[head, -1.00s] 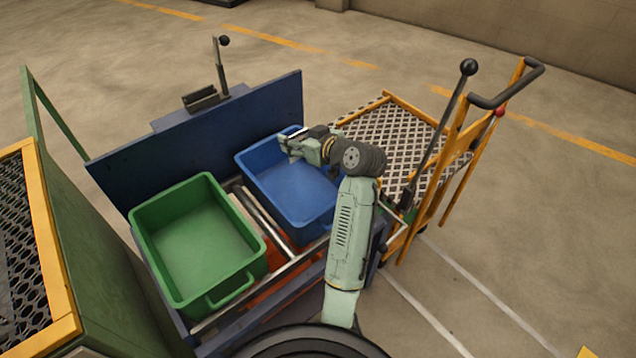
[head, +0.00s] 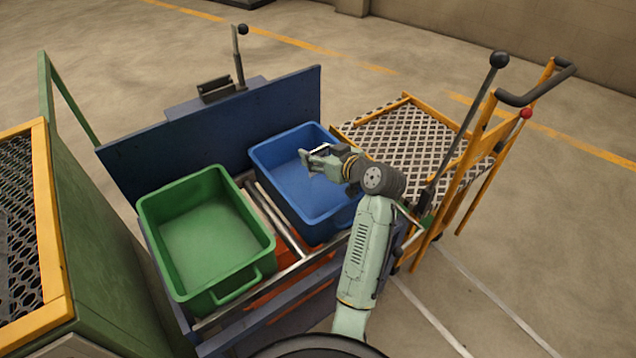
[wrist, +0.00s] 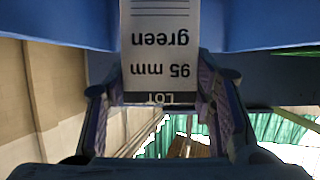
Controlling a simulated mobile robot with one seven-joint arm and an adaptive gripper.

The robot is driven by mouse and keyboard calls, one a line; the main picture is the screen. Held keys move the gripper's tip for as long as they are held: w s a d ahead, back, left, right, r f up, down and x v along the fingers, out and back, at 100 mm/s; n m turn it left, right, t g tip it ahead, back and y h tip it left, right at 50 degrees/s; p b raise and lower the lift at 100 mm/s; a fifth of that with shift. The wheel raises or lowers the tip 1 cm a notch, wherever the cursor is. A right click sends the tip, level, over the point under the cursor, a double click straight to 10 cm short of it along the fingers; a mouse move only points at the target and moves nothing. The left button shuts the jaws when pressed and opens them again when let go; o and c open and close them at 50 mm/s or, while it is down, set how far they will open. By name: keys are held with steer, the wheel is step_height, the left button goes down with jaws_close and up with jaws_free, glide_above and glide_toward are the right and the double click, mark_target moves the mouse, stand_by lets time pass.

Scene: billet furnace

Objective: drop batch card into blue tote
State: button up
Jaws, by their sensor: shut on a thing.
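The blue tote (head: 267,190) is open at the top and stands on a roller frame, right of the green tote. My gripper (head: 310,158) is over the blue tote's opening in the head view. It is shut on the batch card (wrist: 160,45), a white card with a dark "LOT" band. The card's print, "95 mm green", appears upside down in the wrist view. Blue surfaces lie beside and behind the card there. The card is too small to make out clearly in the head view.
The green tote (head: 205,235) stands left of the blue one and looks empty. A dark blue panel (head: 215,120) rises behind both. A yellow cart (head: 410,140) with a mesh deck and upright levers stands close on the right.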

steer(key=o, duration=1.1)
steer(key=v, duration=1.2)
